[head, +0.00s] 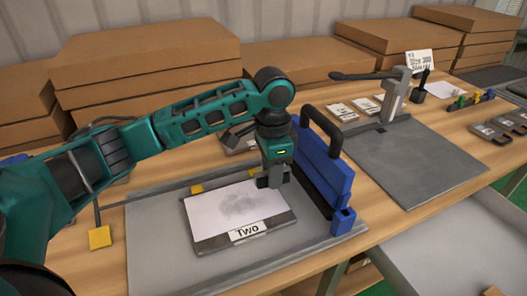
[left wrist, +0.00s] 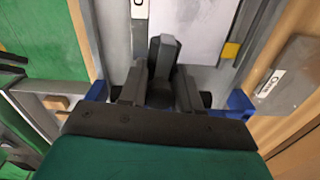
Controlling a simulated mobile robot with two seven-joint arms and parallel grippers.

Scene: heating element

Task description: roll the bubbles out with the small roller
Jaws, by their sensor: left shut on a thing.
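The sheet also shows in the left wrist view (left wrist: 192,25). My left gripper (head: 271,178) is over the right edge of the plate, pointing down. In the left wrist view it is shut on a dark grey piece, seemingly the small roller (left wrist: 163,52), mostly hidden by the fingers. I cannot tell whether it touches the sheet. My right gripper is not in view.
A blue bar with a black handle (head: 322,165) stands just right of the plate, close to my left gripper. A grey board with a lever post (head: 415,160) is further right. Stacked brown boxes (head: 145,60) line the back. A grey tray (head: 440,255) is at front right.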

